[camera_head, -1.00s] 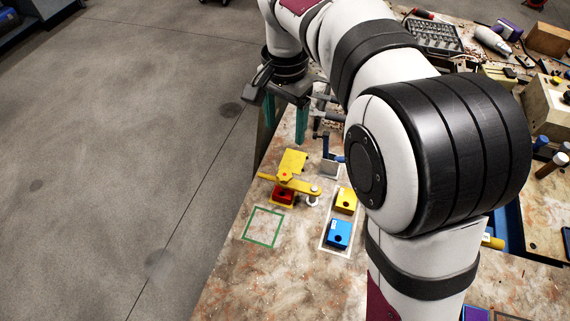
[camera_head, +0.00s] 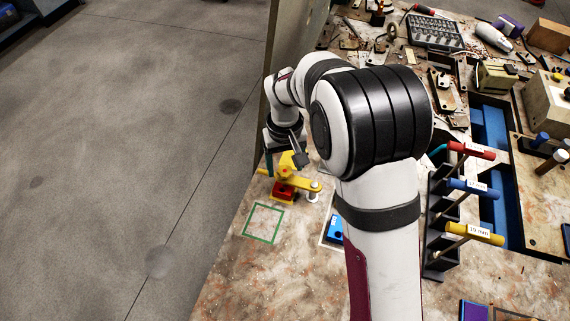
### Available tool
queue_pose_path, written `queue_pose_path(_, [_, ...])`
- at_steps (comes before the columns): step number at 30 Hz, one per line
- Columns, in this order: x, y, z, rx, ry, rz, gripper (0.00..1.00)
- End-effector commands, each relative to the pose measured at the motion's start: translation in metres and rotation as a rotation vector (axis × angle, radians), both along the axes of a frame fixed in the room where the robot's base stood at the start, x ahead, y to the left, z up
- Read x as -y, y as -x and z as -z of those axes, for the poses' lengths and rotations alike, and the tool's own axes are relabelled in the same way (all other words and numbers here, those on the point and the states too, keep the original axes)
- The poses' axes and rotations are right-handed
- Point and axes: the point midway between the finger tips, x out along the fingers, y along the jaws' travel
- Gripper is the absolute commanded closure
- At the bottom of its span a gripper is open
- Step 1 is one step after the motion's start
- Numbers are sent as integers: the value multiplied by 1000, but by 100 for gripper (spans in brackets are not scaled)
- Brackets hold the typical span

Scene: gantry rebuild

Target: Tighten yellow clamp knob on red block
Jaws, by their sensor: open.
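The red block (camera_head: 283,191) sits under the arm of the yellow clamp (camera_head: 298,182) near the table's left edge. The clamp has a raised yellow part at its back left, partly covered by my gripper; I cannot make out the knob's full shape. A pale round post (camera_head: 314,190) stands at the clamp's right end. My gripper (camera_head: 284,165) is open, at the back of the clamp. I cannot tell whether the fingers touch the clamp.
A green square outline (camera_head: 263,223) lies empty in front of the clamp. A blue block (camera_head: 335,231) is partly hidden by my arm. A black rack (camera_head: 437,215) with red, blue and yellow-handled tools stands to the right.

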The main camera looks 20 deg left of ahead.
Motion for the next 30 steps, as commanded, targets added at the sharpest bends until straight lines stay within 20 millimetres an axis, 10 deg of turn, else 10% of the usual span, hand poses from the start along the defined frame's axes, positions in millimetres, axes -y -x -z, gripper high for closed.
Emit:
queue_pose_path(11, [0,0,7,1,-1,1,31])
queue_pose_path(22, [0,0,6,1,-1,1,98])
queue_pose_path(30, [0,0,6,1,0,153,100])
